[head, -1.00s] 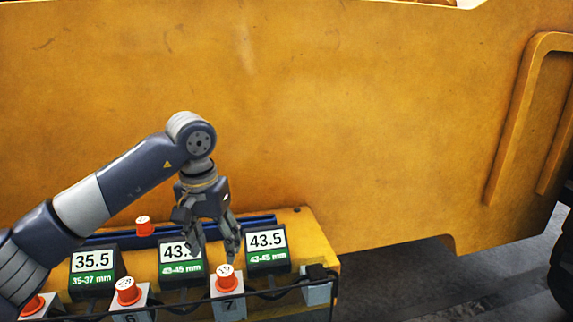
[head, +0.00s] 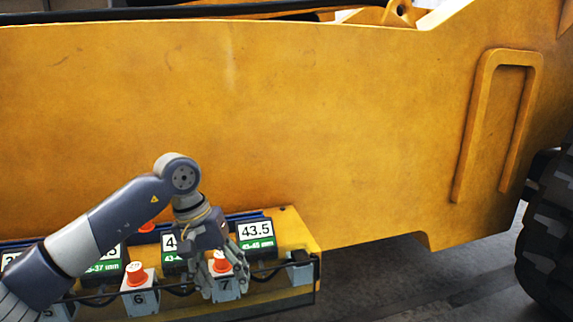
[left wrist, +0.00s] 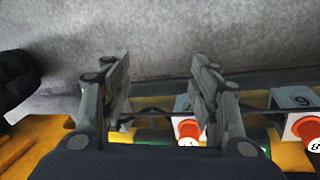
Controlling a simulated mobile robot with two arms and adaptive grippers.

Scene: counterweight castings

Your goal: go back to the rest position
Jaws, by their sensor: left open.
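My left gripper (head: 224,274) hangs fingers down at the front of the yellow ledge, open, and nothing shows between its fingers. In the head view its fingers overlap the orange cap (head: 221,261) on the block marked 7 (head: 227,290); I cannot tell whether they touch it. In the left wrist view the gripper (left wrist: 160,88) has its two fingers wide apart, with an orange cap (left wrist: 187,130) beyond, near the right finger. My right gripper is not in view.
Another orange-capped block marked 6 (head: 140,299) stands to the left. Displays, one reading 43.5 (head: 256,230), stand behind. A dark rail (head: 275,270) runs along the front. The large yellow machine wall (head: 300,130) rises behind; a tyre (head: 550,240) is at right.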

